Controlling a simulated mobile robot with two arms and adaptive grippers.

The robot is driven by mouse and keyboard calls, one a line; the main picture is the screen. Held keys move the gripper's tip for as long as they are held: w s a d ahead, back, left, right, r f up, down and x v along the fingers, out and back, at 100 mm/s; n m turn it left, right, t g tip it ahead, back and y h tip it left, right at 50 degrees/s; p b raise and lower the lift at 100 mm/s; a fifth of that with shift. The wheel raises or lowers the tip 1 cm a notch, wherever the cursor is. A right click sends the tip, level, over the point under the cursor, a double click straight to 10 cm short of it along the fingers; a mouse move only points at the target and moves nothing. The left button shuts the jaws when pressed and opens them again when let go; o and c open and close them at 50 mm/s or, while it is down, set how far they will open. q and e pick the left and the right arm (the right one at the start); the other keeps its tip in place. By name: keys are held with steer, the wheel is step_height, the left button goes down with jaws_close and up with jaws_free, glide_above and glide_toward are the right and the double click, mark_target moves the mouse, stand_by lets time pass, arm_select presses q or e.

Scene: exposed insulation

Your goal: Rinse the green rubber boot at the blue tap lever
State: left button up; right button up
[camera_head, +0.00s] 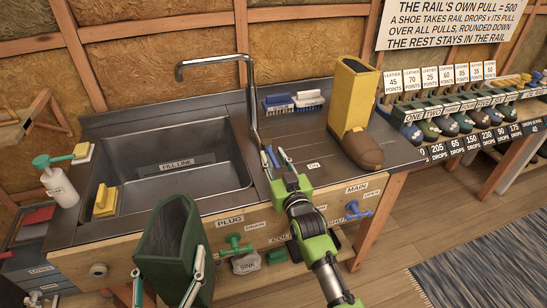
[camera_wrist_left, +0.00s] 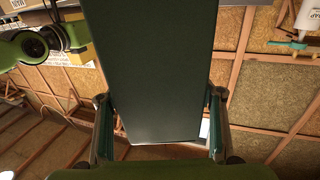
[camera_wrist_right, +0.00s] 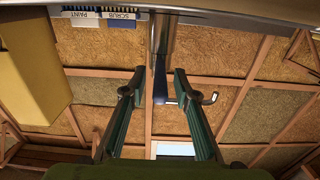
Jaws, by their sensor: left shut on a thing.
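The green rubber boot (camera_head: 165,240) is upright, opening upward, in front of the sink's wooden front. My left gripper (camera_head: 168,276) is shut on it, one finger on each side; in the left wrist view the boot (camera_wrist_left: 150,70) fills the middle. The blue tap lever (camera_wrist_right: 160,84) is at the metal tap (camera_head: 250,100), right of the basin. My right gripper (camera_head: 276,156) is open near it; in the right wrist view the lever lies between the fingers (camera_wrist_right: 153,82). I cannot tell whether they touch it. The boot's lower part is out of view.
A yellow boot with a brown toe (camera_head: 355,105) stands on the right counter, near brushes (camera_head: 293,103). Green (camera_head: 235,243) and blue (camera_head: 357,210) valve handles stick out in front.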

arm_select(q)
steer(key=shift+r, duration=0.15)
arm_select(e)
steer(key=shift+w, duration=0.15)
jaws_close()
steer(key=shift+r, duration=0.1)
